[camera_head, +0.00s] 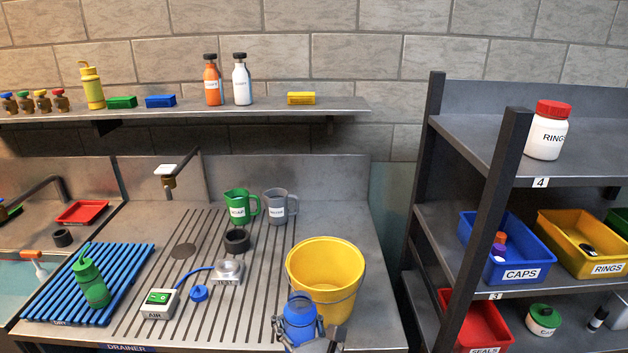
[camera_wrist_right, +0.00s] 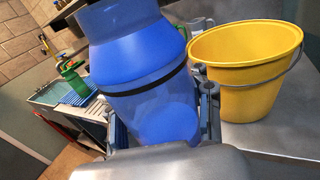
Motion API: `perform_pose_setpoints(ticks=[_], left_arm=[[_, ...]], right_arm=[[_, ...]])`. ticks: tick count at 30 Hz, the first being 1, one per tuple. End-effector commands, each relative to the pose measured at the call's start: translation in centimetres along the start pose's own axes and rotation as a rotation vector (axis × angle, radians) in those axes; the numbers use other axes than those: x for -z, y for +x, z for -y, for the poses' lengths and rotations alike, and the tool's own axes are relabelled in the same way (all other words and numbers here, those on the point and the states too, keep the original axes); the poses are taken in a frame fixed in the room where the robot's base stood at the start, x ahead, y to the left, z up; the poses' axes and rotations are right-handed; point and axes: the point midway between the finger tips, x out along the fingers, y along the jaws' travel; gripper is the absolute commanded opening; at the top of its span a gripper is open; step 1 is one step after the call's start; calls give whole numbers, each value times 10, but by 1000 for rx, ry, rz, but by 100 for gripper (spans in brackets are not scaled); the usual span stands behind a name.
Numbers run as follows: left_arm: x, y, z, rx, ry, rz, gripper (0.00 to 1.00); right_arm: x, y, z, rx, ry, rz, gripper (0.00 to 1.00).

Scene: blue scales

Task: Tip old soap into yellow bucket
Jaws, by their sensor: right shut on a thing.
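My right gripper (camera_head: 304,330) is shut on a blue bottle (camera_head: 300,312) in front of the yellow bucket (camera_head: 350,270). The bottle is see-through blue with a dark band. In the right wrist view, the blue bottle (camera_wrist_right: 145,75) stands between the fingers of my right gripper (camera_wrist_right: 162,120), roughly upright, its top cut off by the frame edge. The yellow bucket (camera_wrist_right: 245,60) stands upright beside it on the metal counter, with a wire handle. I cannot see the bucket's floor clearly. A green mug (camera_head: 238,203) with a label stands farther back. My left gripper is not in view.
A grey mug (camera_head: 280,206), a black ring (camera_head: 237,241), a TEST fitting (camera_head: 228,271) and an AIR box (camera_head: 158,300) are on the drainer. A shelf unit (camera_head: 470,140) with bins stands at right.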

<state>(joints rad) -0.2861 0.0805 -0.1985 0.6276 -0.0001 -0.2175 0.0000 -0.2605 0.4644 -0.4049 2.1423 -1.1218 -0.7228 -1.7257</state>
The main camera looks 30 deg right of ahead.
Motion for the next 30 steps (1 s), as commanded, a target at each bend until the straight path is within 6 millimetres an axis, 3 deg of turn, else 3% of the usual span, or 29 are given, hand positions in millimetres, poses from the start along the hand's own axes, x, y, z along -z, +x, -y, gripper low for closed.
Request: perform_pose_setpoints(ticks=[1, 6, 12, 18, 30], left_arm=[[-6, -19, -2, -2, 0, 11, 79], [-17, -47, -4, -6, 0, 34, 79], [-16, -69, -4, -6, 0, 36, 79], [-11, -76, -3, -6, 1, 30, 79], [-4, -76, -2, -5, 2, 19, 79]], right_arm=[[-25, 28, 7, 32, 4, 14, 0], [-71, 107, 36, 151, 30, 18, 0], [-124, 172, 67, 264, 53, 21, 0], [-150, 199, 82, 315, 63, 22, 0], [-152, 202, 84, 321, 64, 22, 0]])
